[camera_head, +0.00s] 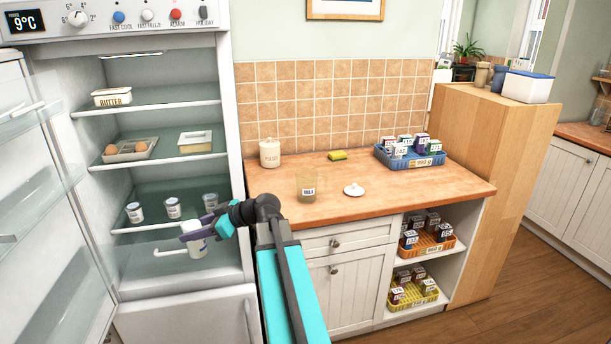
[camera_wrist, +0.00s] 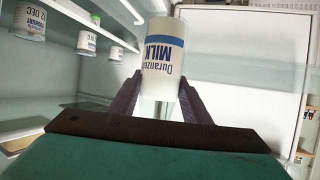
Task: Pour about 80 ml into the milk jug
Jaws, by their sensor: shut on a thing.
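My gripper (camera_head: 196,233) is shut on a white milk bottle (camera_head: 198,249) in front of the lower part of the open fridge. In the wrist view the milk bottle (camera_wrist: 163,60) shows upside down between my gripper's fingers (camera_wrist: 160,95), with a blue band and the word MILK on its label. The milk jug (camera_head: 306,187) is a clear vessel with a small label, standing on the wooden counter right of the fridge. Its white lid (camera_head: 354,190) lies on the counter beside it, to the right. I cannot tell how full the bottle is.
Yoghurt pots (camera_head: 172,208) stand on the fridge shelf near my gripper. A cream canister (camera_head: 270,153), a yellow sponge (camera_head: 337,156) and a blue crate (camera_head: 435,160) stand at the counter's back. The wooden counter (camera_head: 420,190) is clear at its front right.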

